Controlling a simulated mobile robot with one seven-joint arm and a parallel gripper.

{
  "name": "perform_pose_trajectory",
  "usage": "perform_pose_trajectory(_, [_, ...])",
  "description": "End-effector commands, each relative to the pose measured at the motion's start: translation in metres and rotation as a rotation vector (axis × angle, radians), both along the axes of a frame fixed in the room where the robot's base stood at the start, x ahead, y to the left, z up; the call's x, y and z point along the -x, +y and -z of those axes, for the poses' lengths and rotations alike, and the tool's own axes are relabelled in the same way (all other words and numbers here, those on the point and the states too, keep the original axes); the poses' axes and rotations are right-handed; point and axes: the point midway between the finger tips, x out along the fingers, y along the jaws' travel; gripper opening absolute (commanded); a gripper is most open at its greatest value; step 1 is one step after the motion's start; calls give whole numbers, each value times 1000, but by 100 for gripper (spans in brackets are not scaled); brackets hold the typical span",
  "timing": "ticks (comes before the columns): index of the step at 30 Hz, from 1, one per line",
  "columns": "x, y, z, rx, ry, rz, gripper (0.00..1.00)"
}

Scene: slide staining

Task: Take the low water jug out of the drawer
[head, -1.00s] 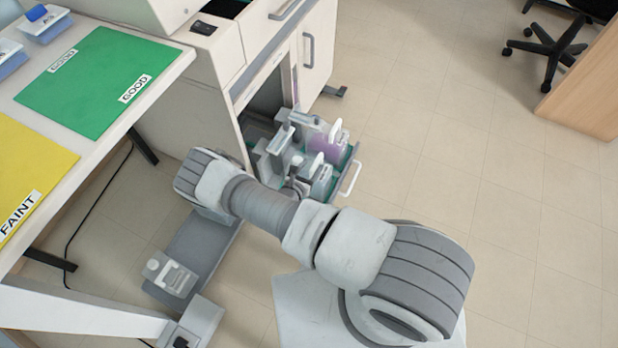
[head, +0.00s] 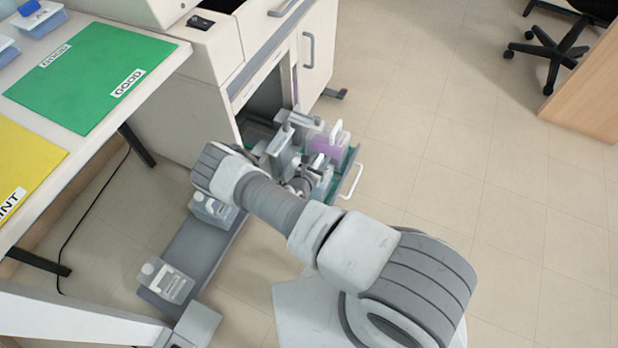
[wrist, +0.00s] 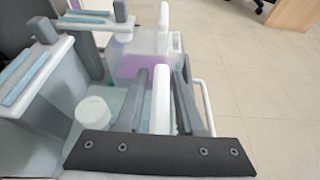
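The drawer (head: 352,155) is pulled out of the cabinet and holds jugs and grey fittings. The low jug (wrist: 118,100) is pale and translucent, with a round white cap (wrist: 93,112) and an upright white handle (wrist: 161,112). My gripper (wrist: 162,66) reaches down over this jug, one dark finger on each side of the handle. A gap shows on each side, so it looks open around the handle. In the head view my arm hides most of this jug.
A jug with purple liquid (head: 326,147) stands just behind, close to my fingers. Grey upright fittings (wrist: 45,75) stand at left. Jugs (head: 168,283) stand on a low grey platform (head: 192,252). The drawer handle (head: 352,182) sticks out at right; floor beyond is clear.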

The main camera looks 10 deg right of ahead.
Motion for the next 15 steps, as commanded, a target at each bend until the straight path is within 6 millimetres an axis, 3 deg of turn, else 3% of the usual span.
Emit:
perform_pose_trajectory(1, [0,0,0,0,0,0,26])
perform_pose_trajectory(6, [0,0,0,0,0,0,0])
perform_pose_trajectory(15, [0,0,0,0,0,0,0])
